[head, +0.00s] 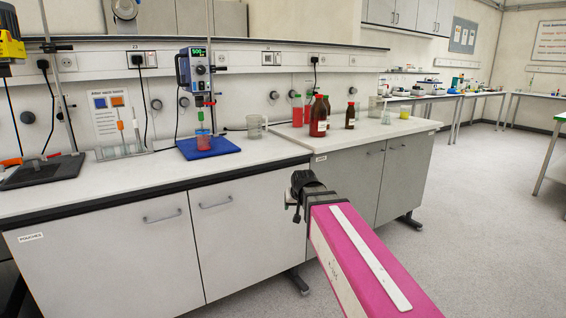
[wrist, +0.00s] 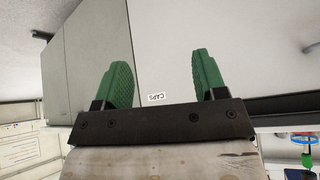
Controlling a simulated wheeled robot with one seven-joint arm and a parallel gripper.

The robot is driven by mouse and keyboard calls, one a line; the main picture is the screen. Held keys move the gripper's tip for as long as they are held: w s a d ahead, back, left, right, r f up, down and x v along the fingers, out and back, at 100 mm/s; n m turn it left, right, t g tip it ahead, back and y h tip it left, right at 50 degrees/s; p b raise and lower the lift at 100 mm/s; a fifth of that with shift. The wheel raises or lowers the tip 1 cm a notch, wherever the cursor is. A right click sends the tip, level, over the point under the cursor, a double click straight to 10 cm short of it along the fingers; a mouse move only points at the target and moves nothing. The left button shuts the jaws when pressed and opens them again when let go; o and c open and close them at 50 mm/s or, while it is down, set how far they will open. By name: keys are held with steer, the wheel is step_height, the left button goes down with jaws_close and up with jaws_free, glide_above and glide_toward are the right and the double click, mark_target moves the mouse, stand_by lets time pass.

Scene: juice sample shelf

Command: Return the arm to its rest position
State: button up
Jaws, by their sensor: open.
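My gripper shows in the wrist view (wrist: 158,80), with two green fingers held wide apart and nothing between them. In the head view my pink arm reaches in from the bottom right, and its dark wrist end is in front of the lower cabinets; the fingers are not visible there. The wrist view looks at a pale cabinet front (wrist: 220,30) with a small label reading CAPS (wrist: 156,97) seen between the fingers. The gripper appears apart from the cabinet.
Brown bottles (head: 319,116) and glassware stand to the right. Open grey floor (head: 465,200) lies to the right of the cabinets.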

steer(key=s+d+f+g, duration=0.3)
steer(key=s+d+f, duration=0.4)
steer(key=f, duration=0.3)
steer(key=s+d+f+m+g+h, duration=0.1)
steer(key=s+d+f+g, duration=0.2)
steer(key=s+d+f, duration=0.4)
step_height(320, 180, down, 4)
steer(key=s, duration=0.3)
steer(key=shift+g, duration=0.3)
